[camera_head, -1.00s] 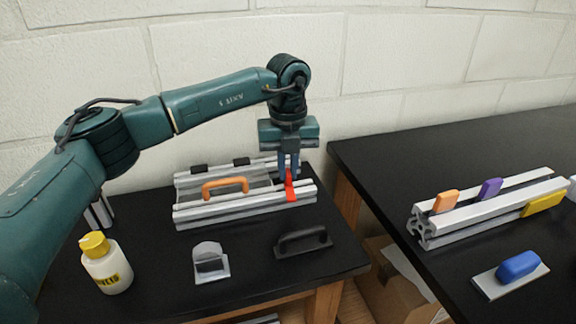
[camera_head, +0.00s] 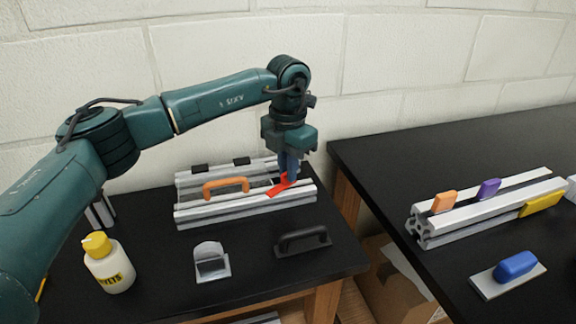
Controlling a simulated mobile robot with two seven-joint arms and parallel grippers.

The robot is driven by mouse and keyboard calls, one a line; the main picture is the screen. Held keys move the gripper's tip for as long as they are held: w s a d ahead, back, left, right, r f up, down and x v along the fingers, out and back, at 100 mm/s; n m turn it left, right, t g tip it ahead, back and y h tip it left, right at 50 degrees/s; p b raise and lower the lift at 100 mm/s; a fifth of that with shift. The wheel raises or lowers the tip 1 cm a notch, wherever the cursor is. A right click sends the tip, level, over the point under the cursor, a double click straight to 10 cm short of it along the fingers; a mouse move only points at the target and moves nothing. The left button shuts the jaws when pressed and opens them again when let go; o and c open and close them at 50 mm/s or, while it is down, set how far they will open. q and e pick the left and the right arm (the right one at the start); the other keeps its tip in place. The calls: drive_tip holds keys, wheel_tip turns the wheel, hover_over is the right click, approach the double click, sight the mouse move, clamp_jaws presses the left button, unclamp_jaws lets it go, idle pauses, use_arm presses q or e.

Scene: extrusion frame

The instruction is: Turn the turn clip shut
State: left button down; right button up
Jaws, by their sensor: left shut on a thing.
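The red turn clip (camera_head: 279,188) sits at the right part of the aluminium extrusion frame (camera_head: 222,212) on the left table. It lies at a slant, its free end pointing to the lower left over the front bar. My left gripper (camera_head: 289,178) points down at the frame and is shut on the turn clip. The fingers hide part of the clip. An orange handle (camera_head: 226,187) stands on the frame's panel, left of the clip. My right gripper is not in view.
The right table (camera_head: 380,165) holds an extrusion (camera_head: 480,222) with coloured clips and a blue-handled plate (camera_head: 510,272). A gap separates the tables.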

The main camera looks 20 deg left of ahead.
use_arm(q)
drive_tip(key=m, duration=0.5)
drive_tip(key=shift+r, duration=0.1)
drive_tip(key=shift+m, duration=0.4)
drive_tip(key=c, duration=1.5)
unclamp_jaws()
wheel_tip(320, 180, up, 13)
drive_tip(key=shift+r, duration=0.1)
